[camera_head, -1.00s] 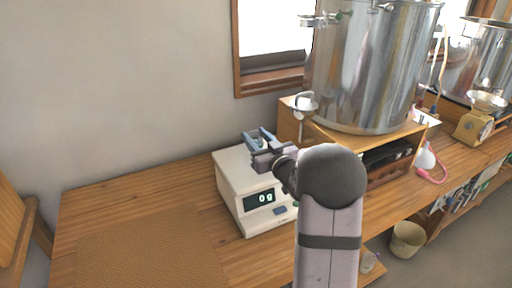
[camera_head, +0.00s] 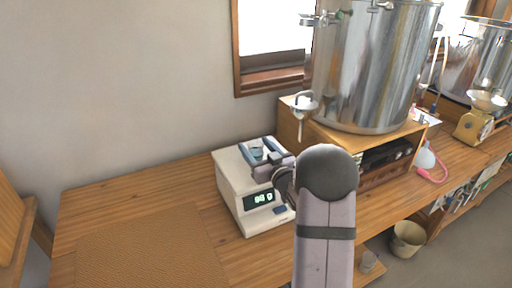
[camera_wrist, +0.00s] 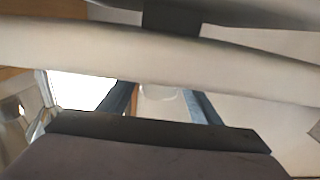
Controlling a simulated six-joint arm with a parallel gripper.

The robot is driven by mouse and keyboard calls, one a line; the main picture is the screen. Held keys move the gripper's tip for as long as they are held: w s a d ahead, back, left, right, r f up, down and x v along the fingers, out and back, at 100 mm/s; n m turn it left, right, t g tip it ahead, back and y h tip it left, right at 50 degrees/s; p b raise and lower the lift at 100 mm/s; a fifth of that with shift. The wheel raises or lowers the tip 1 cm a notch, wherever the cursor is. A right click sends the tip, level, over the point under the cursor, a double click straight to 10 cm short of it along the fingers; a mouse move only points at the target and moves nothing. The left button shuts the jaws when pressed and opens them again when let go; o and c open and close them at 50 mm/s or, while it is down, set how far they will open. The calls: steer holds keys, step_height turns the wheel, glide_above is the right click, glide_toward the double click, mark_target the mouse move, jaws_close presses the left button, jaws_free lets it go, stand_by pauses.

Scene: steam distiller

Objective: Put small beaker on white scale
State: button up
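The white scale (camera_head: 229,178) stands on the wooden table. Its lit display shows a reading too small to read surely. The small clear beaker (camera_head: 257,151) is at the top of the scale, between the fingers of my gripper (camera_head: 259,150). It looks upright and seems to rest on the pan, though the gripper partly hides its base. In the wrist view, the beaker (camera_wrist: 160,93) shows faintly between two blue fingers (camera_wrist: 160,102), which look spread with small gaps on either side of it. My gripper looks open around the beaker.
A large steel pot (camera_head: 365,70) stands on a wooden shelf box (camera_head: 290,122) just right of and behind the scale. A woven mat (camera_head: 150,252) lies on the table at left, with free room around it. A yellow scale (camera_head: 474,126) stands far right.

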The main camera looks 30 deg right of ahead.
steer(key=shift+r, duration=0.15)
steer(key=shift+r, duration=0.15)
steer(key=s+b, duration=0.1)
steer(key=s, duration=1.1)
steer(key=shift+b, duration=0.3)
